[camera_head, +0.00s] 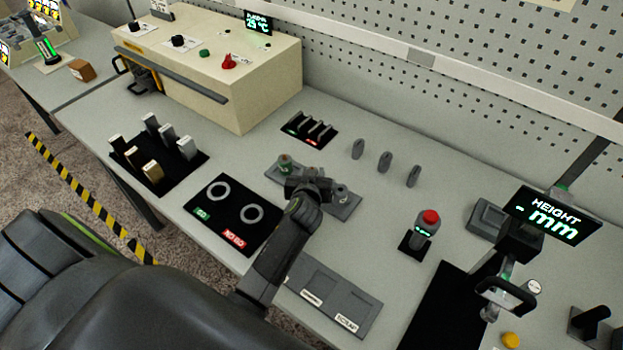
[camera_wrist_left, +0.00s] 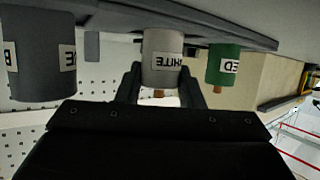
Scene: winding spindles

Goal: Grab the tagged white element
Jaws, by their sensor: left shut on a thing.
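The white element, a pale cylinder with a tag reading WHITE (camera_wrist_left: 162,58), stands between the fingers of my left gripper (camera_wrist_left: 160,78) in the left wrist view, which looks upside down. The gripper is shut on it. In the head view my left gripper (camera_head: 308,187) is over the middle of a grey holder (camera_head: 345,210) and hides the white element. A green cylinder with a tag ending in ED (camera_wrist_left: 223,64) and a dark grey cylinder with a partly seen tag (camera_wrist_left: 38,55) stand on either side. My right gripper is not in view.
A black mat with two rings (camera_head: 214,225) lies left of the holder. A grey tray with labelled compartments (camera_head: 333,297) is in front. A button post with a red top (camera_head: 428,228) and a height gauge display (camera_head: 553,216) are to the right. A beige box (camera_head: 215,75) stands behind.

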